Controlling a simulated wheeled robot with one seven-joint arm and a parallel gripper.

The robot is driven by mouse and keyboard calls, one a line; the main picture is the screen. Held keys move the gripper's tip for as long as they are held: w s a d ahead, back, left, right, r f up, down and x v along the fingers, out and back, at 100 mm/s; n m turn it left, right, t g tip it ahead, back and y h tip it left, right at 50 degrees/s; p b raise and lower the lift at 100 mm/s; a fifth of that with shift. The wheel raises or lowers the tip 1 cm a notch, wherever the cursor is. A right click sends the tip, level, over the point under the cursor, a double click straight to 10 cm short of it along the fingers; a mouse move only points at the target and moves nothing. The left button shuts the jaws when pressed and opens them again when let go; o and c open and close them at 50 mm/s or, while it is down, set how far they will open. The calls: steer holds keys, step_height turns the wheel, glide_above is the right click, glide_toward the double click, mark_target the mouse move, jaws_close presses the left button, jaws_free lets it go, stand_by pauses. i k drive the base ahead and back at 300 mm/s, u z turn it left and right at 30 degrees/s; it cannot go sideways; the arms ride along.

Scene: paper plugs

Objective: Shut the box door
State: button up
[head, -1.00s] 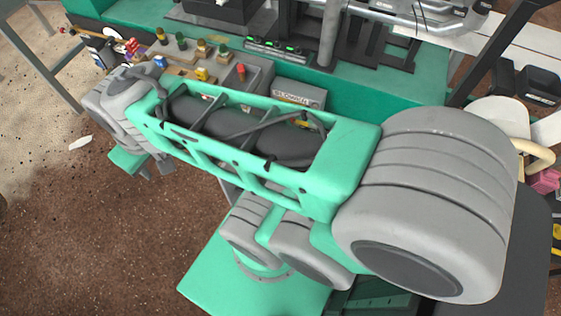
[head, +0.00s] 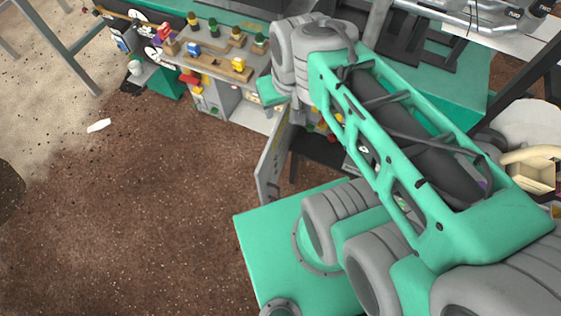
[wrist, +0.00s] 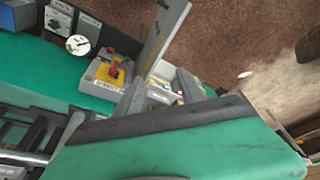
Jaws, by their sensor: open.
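The box door (head: 272,163) is a thin grey panel standing open, seen nearly edge-on just below the end of my arm in the head view. In the wrist view, the door (wrist: 163,38) rises as a long grey strip. The box behind it is mostly hidden by my arm in the head view; the wrist view shows a grey box top with a red button on yellow (wrist: 115,73). My gripper (wrist: 163,92) is open and empty, its grey fingers close to the door's lower end. I cannot tell whether they touch it.
A grey box with coloured knobs on wooden tracks (head: 222,55) stands left of my arm. A green bench (head: 458,78) with pipes runs behind. Brown floor (head: 130,220) lies clear at the left, with a small white scrap (head: 98,126) on it.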

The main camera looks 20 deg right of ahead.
mark_target(268, 173)
steer(key=u, duration=0.1)
steer(key=k, duration=0.4)
steer(key=u, duration=1.35)
